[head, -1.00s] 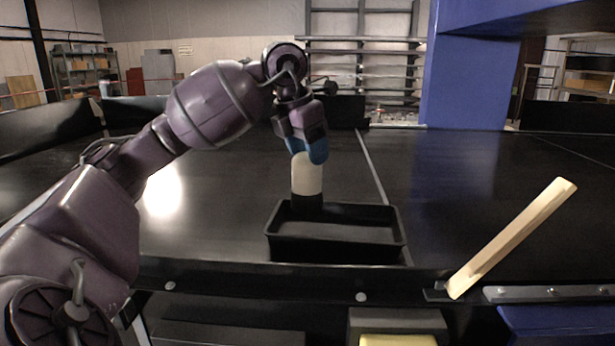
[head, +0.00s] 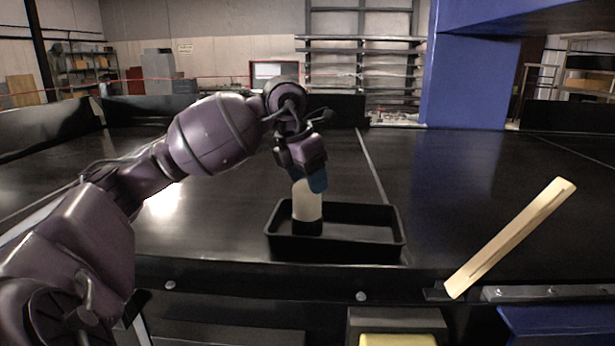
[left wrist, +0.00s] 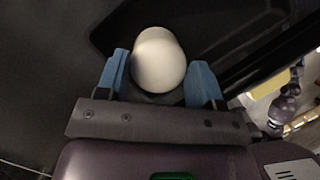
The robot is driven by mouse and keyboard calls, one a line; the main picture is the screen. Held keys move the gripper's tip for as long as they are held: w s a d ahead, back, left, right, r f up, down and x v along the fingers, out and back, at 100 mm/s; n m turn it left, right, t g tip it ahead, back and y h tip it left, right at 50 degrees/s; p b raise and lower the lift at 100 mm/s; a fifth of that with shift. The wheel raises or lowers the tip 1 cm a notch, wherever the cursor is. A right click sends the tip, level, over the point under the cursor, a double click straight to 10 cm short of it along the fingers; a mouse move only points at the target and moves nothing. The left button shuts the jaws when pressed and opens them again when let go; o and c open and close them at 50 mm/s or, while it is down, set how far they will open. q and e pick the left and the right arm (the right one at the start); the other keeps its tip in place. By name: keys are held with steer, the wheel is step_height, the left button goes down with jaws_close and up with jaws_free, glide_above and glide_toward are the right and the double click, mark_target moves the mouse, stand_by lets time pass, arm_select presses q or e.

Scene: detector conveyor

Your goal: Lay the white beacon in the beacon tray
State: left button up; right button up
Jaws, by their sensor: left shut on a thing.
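The white beacon (head: 307,203) has a rounded white top and a dark base. It stands upright inside the left part of the black beacon tray (head: 365,250); I cannot tell whether its base touches the tray floor. My left gripper (head: 309,180) is above it, with blue fingertips shut on the beacon's top. In the left wrist view the beacon (left wrist: 158,60) sits between the two blue fingers (left wrist: 160,82), and part of the tray (left wrist: 112,28) shows behind it. My right gripper is not in view.
The tray stands on a black conveyor surface (head: 230,225) near its front edge. A pale wooden bar (head: 510,238) leans up at the right. A blue post (head: 468,85) rises behind.

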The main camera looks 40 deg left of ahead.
arm_select(q)
steer(key=o, duration=1.1)
steer(key=shift+c, duration=0.2)
steer(key=v, duration=1.2)
steer(key=shift+b, duration=0.4)
steer(key=shift+r, duration=0.1)
steer(key=shift+s, duration=0.1)
